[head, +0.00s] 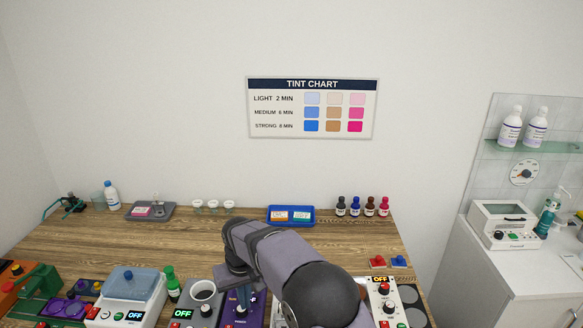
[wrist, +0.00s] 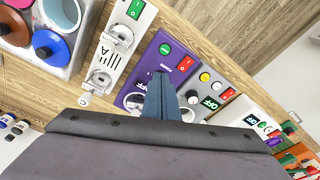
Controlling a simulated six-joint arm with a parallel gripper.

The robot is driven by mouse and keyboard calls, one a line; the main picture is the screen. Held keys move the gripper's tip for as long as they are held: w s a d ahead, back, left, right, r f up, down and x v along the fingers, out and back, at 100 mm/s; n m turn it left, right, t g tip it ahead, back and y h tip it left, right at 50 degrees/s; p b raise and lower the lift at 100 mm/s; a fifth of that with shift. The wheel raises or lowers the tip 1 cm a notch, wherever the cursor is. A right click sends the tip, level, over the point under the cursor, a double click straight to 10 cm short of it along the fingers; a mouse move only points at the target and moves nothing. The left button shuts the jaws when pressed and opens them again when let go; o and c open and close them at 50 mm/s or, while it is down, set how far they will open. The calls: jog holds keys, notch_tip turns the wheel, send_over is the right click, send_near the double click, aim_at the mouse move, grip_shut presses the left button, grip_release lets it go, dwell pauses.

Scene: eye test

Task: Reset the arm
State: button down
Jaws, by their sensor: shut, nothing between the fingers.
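My arm reaches over the wooden bench (head: 120,235) from the lower edge of the head view, its wrist bent downward. My gripper (head: 243,297) hangs above a purple device (head: 240,318) with "OFF" lettering, which is partly hidden by the arm. In the wrist view my gripper (wrist: 171,78) shows as two blue-grey fingers shut together with nothing between them. Their tips overlap the purple device (wrist: 185,60) in the picture; I cannot tell whether they touch it.
Near the arm stand a grey unit with a white cup (head: 203,290), a green bottle (head: 172,284) and a blue-lidded white device (head: 133,285). Behind are a blue tray (head: 291,223) and small bottles (head: 370,206). The bench's middle left is clear. A tint chart (head: 312,107) hangs on the wall.

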jog(key=s+d+r+m, duration=0.2)
jog(key=s+d, duration=0.2)
jog(key=d, duration=0.8)
jog(key=s+d+f+m+g+b, duration=0.1)
jog(key=s+d+f+m+b, duration=0.1)
jog(key=s+d, duration=1.5)
jog(key=s+f+m, duration=0.1)
jog(key=s, duration=0.3)
jog(key=shift+s+h, duration=0.15)
jog(key=shift+h, duration=0.15)
jog(key=shift+f, duration=0.1)
